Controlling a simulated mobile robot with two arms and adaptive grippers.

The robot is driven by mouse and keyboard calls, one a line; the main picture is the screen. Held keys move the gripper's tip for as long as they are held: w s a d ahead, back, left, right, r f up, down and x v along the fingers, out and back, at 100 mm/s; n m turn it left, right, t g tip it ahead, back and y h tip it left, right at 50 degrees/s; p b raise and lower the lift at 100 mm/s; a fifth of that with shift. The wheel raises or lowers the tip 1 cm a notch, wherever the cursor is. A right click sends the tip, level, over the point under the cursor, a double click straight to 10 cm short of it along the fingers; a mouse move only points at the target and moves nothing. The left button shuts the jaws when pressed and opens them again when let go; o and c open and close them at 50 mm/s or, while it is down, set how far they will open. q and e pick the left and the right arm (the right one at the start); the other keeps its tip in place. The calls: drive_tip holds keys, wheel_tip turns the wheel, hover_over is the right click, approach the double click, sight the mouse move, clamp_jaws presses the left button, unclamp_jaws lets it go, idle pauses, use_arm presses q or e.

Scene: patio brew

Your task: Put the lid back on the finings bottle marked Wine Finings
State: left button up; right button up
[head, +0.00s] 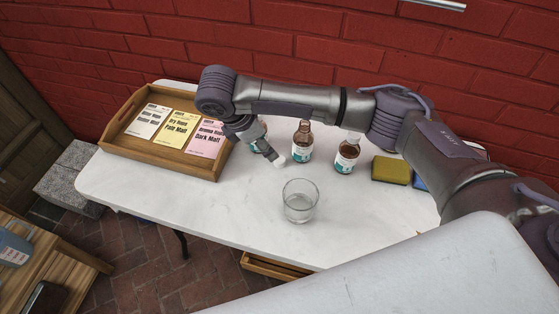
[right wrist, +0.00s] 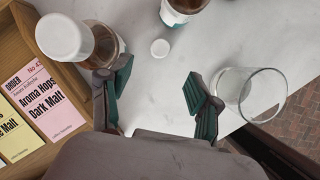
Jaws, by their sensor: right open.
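A small white lid (head: 279,161) lies on the white table, just beyond my right gripper's fingertips; it also shows in the right wrist view (right wrist: 160,48). My right gripper (right wrist: 157,98) is open and empty, low over the table. In the head view, the middle brown bottle (head: 302,143) stands upright with its neck bare. The right brown bottle (head: 347,154) has a white cap. A third, white-capped bottle (right wrist: 104,48) stands by the left finger in the right wrist view, mostly hidden behind my gripper in the head view. The label names are too small to read. My left gripper is not in view.
A drinking glass (head: 300,203) stands near the front edge, right of my gripper in the wrist view. A wooden tray (head: 158,164) with three packets is at left. A yellow-green sponge (head: 391,170) lies right of the bottles. A brick wall (head: 290,40) rises behind.

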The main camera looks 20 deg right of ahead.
sight(279, 160)
drive_tip(key=x, duration=0.3)
drive_tip(key=shift+r, duration=0.1)
drive_tip(key=shift+d+f, duration=0.15)
drive_tip(key=shift+f, duration=0.3)
drive_tip(key=shift+d+f, duration=0.1)
drive_tip(key=shift+f, duration=0.05)
drive_tip(key=x, duration=0.5)
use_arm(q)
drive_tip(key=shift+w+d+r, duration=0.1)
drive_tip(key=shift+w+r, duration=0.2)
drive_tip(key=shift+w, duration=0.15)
use_arm(e)
drive_tip(key=c, duration=0.8)
